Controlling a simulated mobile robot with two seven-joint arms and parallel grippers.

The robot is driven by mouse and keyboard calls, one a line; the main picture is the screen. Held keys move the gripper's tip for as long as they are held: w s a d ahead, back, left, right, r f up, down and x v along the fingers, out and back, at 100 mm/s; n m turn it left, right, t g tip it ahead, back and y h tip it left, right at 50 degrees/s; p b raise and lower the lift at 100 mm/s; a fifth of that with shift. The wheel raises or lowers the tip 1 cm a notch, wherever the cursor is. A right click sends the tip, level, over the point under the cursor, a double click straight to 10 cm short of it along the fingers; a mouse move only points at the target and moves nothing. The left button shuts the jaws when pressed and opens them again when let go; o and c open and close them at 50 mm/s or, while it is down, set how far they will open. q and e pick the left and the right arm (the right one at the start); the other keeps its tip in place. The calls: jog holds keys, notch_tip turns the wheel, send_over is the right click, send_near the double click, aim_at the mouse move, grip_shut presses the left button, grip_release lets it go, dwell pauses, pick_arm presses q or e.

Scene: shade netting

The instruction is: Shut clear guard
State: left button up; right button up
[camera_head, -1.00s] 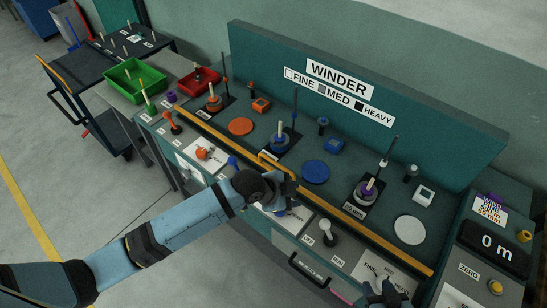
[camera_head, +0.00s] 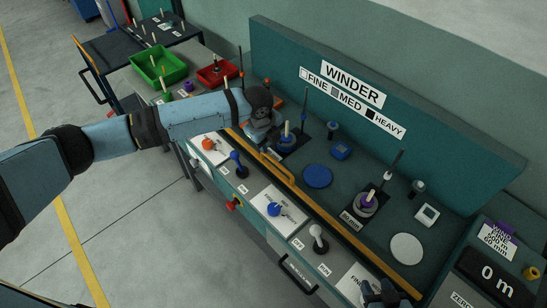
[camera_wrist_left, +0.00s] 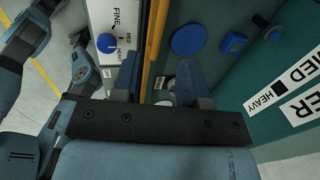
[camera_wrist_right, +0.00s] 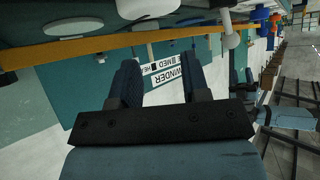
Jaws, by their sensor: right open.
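I cannot make out a clear panel for the guard. A long orange-yellow bar (camera_head: 318,212) runs along the bench front, with a small yellow loop handle (camera_head: 272,165) on it; whether they belong to the guard I cannot tell. My left gripper (camera_head: 268,132) is over the left part of the bench, beyond the bar and up-left of the handle; its fingers are mostly hidden there. In the left wrist view its fingers (camera_wrist_left: 160,78) are apart, with the bar (camera_wrist_left: 153,45) showing between them. My right gripper (camera_head: 383,293) is open and empty near the bar's right end.
The bench holds a blue disc (camera_head: 317,176), a grey spool (camera_head: 366,203) on a spindle, and a white disc (camera_head: 407,248). Levers, including a white-knobbed one (camera_head: 318,235), stand along the front. A teal WINDER board (camera_head: 440,135) closes the back. Green (camera_head: 160,68) and red (camera_head: 216,73) bins stand left.

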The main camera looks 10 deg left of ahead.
aim_at(274, 161)
pick_arm(q)
jog(key=f, duration=0.3)
jog(key=w+d+f, duration=0.1)
jog(key=f, duration=0.6)
jog(key=shift+w+d+p, duration=0.15)
jog(key=shift+w+p, duration=0.2)
jog(key=shift+p, duration=0.05)
grip_shut()
